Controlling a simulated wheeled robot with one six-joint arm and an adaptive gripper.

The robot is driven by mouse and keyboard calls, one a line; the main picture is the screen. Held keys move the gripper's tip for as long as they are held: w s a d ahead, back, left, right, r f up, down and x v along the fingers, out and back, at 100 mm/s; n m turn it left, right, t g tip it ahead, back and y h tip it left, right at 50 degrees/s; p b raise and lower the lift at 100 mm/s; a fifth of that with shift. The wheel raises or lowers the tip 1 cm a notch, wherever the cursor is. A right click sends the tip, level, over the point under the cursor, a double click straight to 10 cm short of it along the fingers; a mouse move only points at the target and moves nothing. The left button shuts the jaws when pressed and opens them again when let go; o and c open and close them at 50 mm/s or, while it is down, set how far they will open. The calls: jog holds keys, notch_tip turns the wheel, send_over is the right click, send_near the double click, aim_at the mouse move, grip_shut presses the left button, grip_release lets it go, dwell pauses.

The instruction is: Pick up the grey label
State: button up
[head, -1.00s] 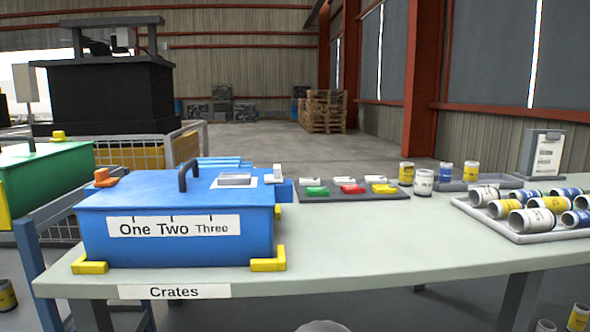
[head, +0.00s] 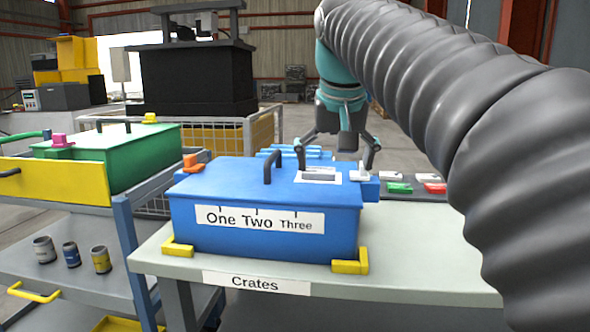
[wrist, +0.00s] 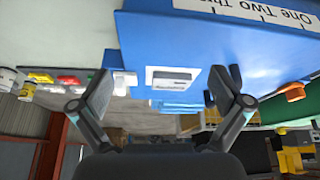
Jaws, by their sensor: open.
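The grey label (head: 321,174) lies on a white patch on the lid of the blue crate (head: 262,218), right of the lid's dark handle (head: 268,166). It also shows in the wrist view (wrist: 173,76), between my fingers in the picture. My gripper (head: 337,160) is open and empty, fingers spread and pointing down, over the far right part of the lid. It also shows in the wrist view (wrist: 160,88). The fingers look apart from the label; their exact height above it I cannot tell.
A white latch (head: 360,172) on the crate's right and an orange one (head: 194,163) on its left stick up. A tray of coloured tags (head: 412,195) lies on the table to the right. A green crate (head: 115,150) stands left. Yellow corner brackets (head: 350,266) bound the blue crate.

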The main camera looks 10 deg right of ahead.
jog(key=m+p, duration=0.1)
jog(key=m, duration=0.1)
send_near(319, 170)
jog(key=w+f, duration=0.2)
jog(key=shift+d+f+g+b, duration=0.15)
jog(key=shift+f+g+b, duration=0.15)
jog(key=shift+b+x, duration=0.85)
jog(key=shift+x, duration=1.8)
jog(key=shift+s+f, duration=0.1)
jog(key=shift+s, duration=0.05)
jog(key=c, duration=1.1)
